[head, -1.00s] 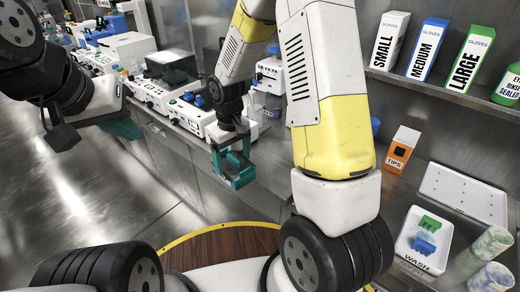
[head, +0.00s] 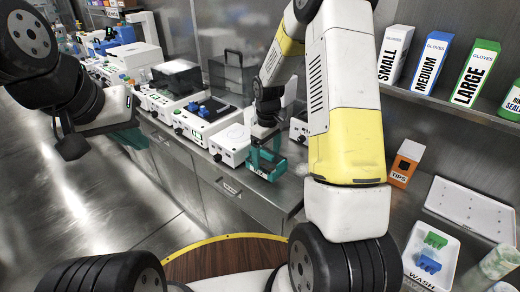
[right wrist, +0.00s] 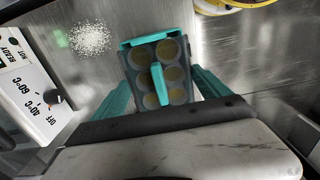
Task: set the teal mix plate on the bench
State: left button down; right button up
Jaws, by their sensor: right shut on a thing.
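The teal mix plate (head: 268,172) hangs from my right gripper (head: 266,155) over the bench (head: 284,196), near its front edge and just right of a white instrument. In the right wrist view, the plate (right wrist: 139,57) shows several round wells with tan contents and a raised teal handle between my teal fingers (right wrist: 158,85). The gripper is shut on the plate. I cannot tell whether the plate's underside touches the bench. My left gripper (head: 128,140) is at the left over the floor, away from the bench; its fingers are partly hidden.
A heater block (right wrist: 30,85) with a dial stands left of the plate. White granules (right wrist: 90,38) lie on the bench beyond it. A tips box (head: 404,164) and a wash tray (head: 430,255) are at the right. My right forearm hides some of the bench.

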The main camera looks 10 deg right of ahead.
jog(key=shift+w+d+f, duration=0.1)
jog(key=shift+d+f, duration=0.05)
jog(key=shift+f, duration=0.75)
jog(key=shift+w+d+f, duration=0.1)
jog(key=shift+d+f, duration=0.05)
jog(key=shift+f, duration=0.75)
jog(key=shift+f, duration=0.1)
jog(key=o, duration=1.3)
jog(key=shift+c, duration=0.2)
notch_tip(320, 180, up, 12)
jog(key=shift+s+r, duration=0.1)
jog(key=shift+r, duration=0.05)
notch_tip(320, 180, up, 7)
jog(key=m+t, duration=0.1)
send_over(268, 162)
jog(key=s, duration=0.2)
jog(key=s+r+m+t+y, duration=0.1)
jog(key=s+r+m+t, duration=0.25)
jog(key=s+r, duration=0.65)
jog(key=s+a+r+m+t+y, duration=0.1)
jog(key=s+m, duration=0.1)
jog(key=s, duration=0.8)
jog(key=shift+a+t, duration=0.35)
jog(key=shift+s+r+m, duration=0.1)
jog(key=shift+m, duration=0.15)
